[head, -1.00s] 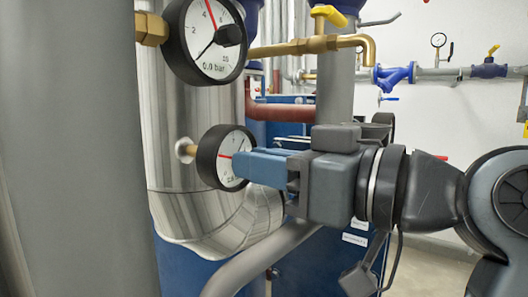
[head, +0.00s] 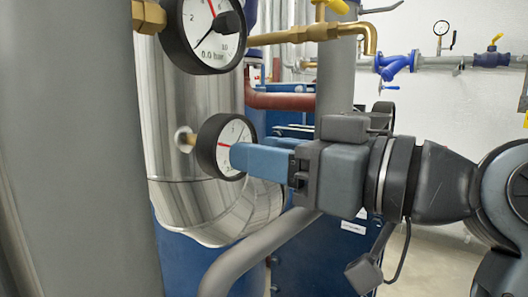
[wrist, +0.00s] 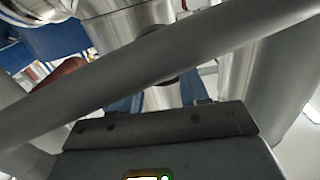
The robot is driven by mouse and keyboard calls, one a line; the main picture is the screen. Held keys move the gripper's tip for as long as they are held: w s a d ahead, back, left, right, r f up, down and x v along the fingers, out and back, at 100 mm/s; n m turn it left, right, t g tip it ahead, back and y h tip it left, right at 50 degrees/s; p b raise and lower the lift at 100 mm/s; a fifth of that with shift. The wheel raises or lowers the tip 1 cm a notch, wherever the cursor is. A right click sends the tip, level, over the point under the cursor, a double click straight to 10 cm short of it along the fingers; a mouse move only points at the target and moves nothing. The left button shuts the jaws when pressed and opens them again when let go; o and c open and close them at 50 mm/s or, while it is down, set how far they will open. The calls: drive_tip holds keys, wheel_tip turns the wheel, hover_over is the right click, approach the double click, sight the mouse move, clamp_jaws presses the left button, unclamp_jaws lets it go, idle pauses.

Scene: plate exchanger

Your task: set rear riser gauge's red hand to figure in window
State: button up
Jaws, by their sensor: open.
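The lower round gauge (head: 212,146), black-rimmed with a white dial, sits on a short brass stem at the shiny metal-clad pipe. Its red hand (head: 223,146) points left, roughly level. My gripper (head: 246,150) is open, its blue fingers reaching in from the right in front of this dial. They cover the dial's centre and lower right, so its knob and any window are hidden. Contact cannot be told. The wrist view shows both blue fingers (wrist: 158,98) apart.
A thick grey pipe (head: 85,150) stands at the left. A bent grey pipe (head: 255,252) passes below my gripper; a grey pipe (wrist: 150,68) crosses the wrist view before the fingers. A brass pipe with yellow valve handle (head: 310,34) runs above. Blue equipment stands behind.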

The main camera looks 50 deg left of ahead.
drive_tip(key=v, duration=0.7)
drive_tip(key=shift+p, duration=0.4)
drive_tip(key=s+a+n+p, duration=0.1)
drive_tip(key=a+n+p, duration=0.2)
drive_tip(key=a+p, duration=0.4)
drive_tip(key=shift+s+n+p, duration=0.3)
drive_tip(key=shift+s+p, duration=0.05)
drive_tip(key=shift+p, duration=4.3)
drive_tip(key=shift+a, duration=0.1)
clamp_jaws()
